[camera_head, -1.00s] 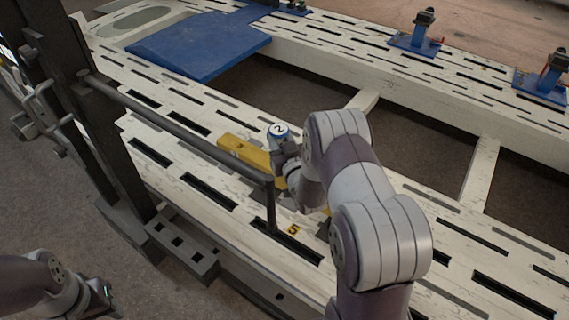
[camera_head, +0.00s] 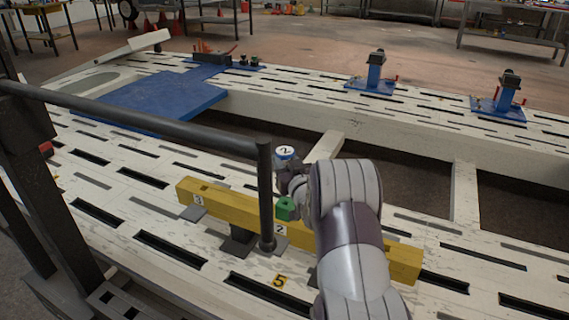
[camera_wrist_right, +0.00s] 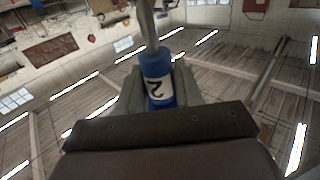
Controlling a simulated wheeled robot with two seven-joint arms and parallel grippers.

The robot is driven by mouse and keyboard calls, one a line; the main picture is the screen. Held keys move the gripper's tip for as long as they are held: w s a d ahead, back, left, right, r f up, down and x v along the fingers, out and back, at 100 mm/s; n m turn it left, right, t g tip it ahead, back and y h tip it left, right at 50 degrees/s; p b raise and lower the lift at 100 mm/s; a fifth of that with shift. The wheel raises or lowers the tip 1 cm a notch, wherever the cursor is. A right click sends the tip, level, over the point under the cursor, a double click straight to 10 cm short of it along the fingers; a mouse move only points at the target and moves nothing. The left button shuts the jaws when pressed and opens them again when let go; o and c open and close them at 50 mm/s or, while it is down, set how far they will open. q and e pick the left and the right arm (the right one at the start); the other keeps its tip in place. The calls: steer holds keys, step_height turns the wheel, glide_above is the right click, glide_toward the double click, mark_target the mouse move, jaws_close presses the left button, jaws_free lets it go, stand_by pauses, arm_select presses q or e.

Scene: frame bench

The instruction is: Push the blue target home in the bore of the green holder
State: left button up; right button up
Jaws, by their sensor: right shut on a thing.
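The blue target (camera_head: 286,153) has a white face marked 2. It is in my right gripper (camera_head: 284,168), which is shut on it, and stands above the yellow beam. The right wrist view shows the blue target (camera_wrist_right: 158,88) between the fingers, with a grey metal pin rising from it. The green holder (camera_head: 285,209) sits on the yellow beam (camera_head: 222,202), below the gripper and apart from the target. Its bore cannot be made out. A label marked 2 is on the beam near it. My left gripper is out of view.
A dark rail and post (camera_head: 265,190) stand in front of the beam, just left of the green holder. The slotted white bench (camera_head: 165,210) has open gaps behind the beam. Blue stands (camera_head: 374,80) are farther back, and a blue plate (camera_head: 160,98) lies at left.

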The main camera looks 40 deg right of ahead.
steer(key=shift+s+f, duration=0.1)
steer(key=shift+s, duration=0.1)
step_height(320, 180, down, 6)
steer(key=b, duration=0.4)
steer(key=shift+r, duration=0.2)
steer(key=shift+f+b, duration=2.2)
steer(key=shift+f, duration=0.4)
stand_by(0.4)
steer(key=o, duration=1.2)
steer(key=shift+r, duration=0.1)
steer(key=shift+c, duration=0.2)
steer(key=p+v, duration=0.4)
steer(key=v, duration=0.8)
steer(key=shift+s, duration=0.35)
steer(key=shift+a, duration=0.15)
